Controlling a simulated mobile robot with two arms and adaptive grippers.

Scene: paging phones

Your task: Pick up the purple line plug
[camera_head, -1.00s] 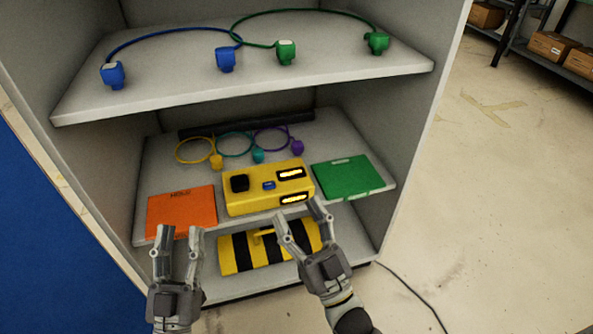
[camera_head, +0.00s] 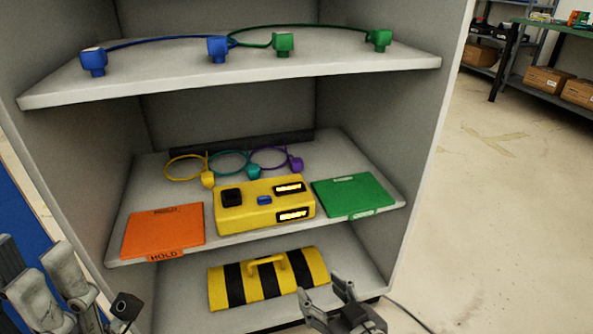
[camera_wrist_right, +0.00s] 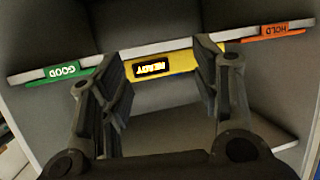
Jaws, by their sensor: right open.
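The purple line plug (camera_head: 297,164) sits at the back right of the middle shelf, behind the yellow box, with its thin purple loop (camera_head: 268,149) to its left. My right gripper (camera_head: 320,290) is open and empty, low in front of the cabinet and well below the plug. In the right wrist view its two fingers (camera_wrist_right: 160,75) stand apart, facing the shelf front; the plug does not show there. My left gripper (camera_head: 38,265) is at the lower left edge, partly cut off, with its fingers apart and nothing between them.
A yellow box (camera_head: 240,213) with lit READY signs stands before the plugs, between an orange HOLD pad (camera_head: 160,232) and a green pad (camera_head: 352,193). Teal (camera_head: 253,172) and yellow (camera_head: 207,180) plugs lie left of the purple one. The upper shelf (camera_head: 150,82) overhangs. A striped case (camera_head: 265,278) lies below.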

